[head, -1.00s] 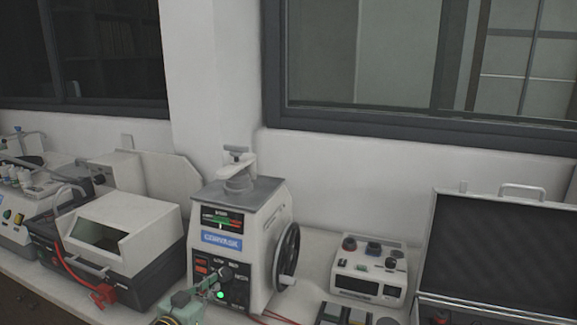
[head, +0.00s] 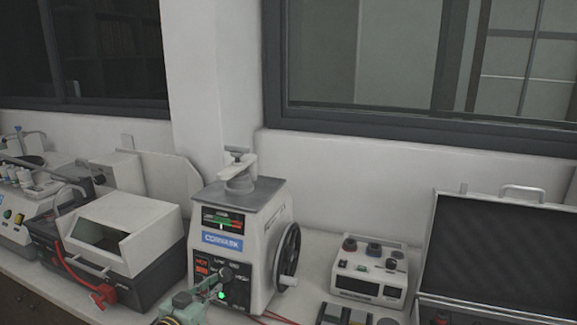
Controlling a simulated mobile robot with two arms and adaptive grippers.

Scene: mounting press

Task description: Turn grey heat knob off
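The mounting press (head: 262,262) is a white and grey machine in the middle of the head view, with a gauge, a blue label and a control panel on its front. The panel has a red lit HOT sign and a green light (head: 221,295). A dark grey round heat knob (head: 226,273) sits on the panel below the LOW and MED marks. My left gripper (head: 217,283) reaches up from the bottom edge, its tip just below and left of the knob. Whether it touches the knob or is open is too small to tell. My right gripper is out of view.
A black and white machine (head: 125,235) with a red clamp stands left of the press. A small white instrument (head: 368,270) and an open case (head: 497,245) stand to the right. A handwheel (head: 288,255) juts from the press's right side. A wall and windows lie behind.

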